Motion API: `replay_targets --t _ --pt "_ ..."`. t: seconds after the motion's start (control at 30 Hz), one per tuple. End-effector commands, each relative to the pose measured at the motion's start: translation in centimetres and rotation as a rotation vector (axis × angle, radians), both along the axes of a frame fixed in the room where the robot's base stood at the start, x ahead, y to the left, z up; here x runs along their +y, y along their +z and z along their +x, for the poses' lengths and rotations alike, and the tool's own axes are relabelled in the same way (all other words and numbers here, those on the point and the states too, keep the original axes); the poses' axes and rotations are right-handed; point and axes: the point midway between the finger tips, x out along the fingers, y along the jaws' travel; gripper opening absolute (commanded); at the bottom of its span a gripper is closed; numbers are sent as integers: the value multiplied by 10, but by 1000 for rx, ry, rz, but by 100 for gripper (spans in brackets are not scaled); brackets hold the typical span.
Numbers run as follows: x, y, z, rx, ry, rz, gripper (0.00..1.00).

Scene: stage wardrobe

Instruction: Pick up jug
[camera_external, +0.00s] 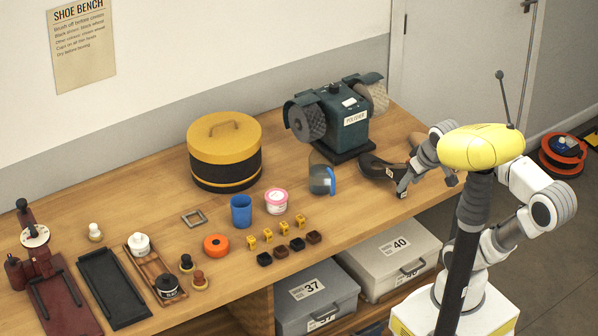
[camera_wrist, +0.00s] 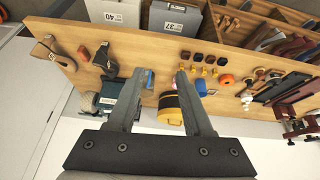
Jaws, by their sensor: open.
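The jug (camera_external: 319,174) is clear, with a blue handle on its right side. It stands upright on the wooden bench in front of the polisher. In the wrist view the jug's blue handle (camera_wrist: 149,79) shows just right of the left fingertip, partly hidden by it. My gripper (camera_external: 428,180) is at the right end of the bench, to the right of the jug and apart from it. In the wrist view my gripper (camera_wrist: 159,71) is open, with nothing held between its fingers.
The green polisher (camera_external: 343,120) stands behind the jug. A dark shoe (camera_external: 378,167) lies between the jug and my gripper. Left of the jug are a pink-lidded tub (camera_external: 276,202), a blue cup (camera_external: 241,212) and a yellow-black hatbox (camera_external: 224,150). Small blocks (camera_external: 282,251) lie in front.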

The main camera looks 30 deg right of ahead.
Motion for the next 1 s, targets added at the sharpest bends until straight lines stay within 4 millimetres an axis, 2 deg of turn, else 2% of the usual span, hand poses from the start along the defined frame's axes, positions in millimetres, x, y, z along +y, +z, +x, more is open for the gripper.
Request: replay_targets --t 0.23,0.5,0.77,1.0 --pt "-1 23 58 109 225 -163 51" --pt "2 27 132 241 509 -332 51" --pt "9 9 206 368 785 -463 51" --pt "19 -28 270 488 1042 -558 51"
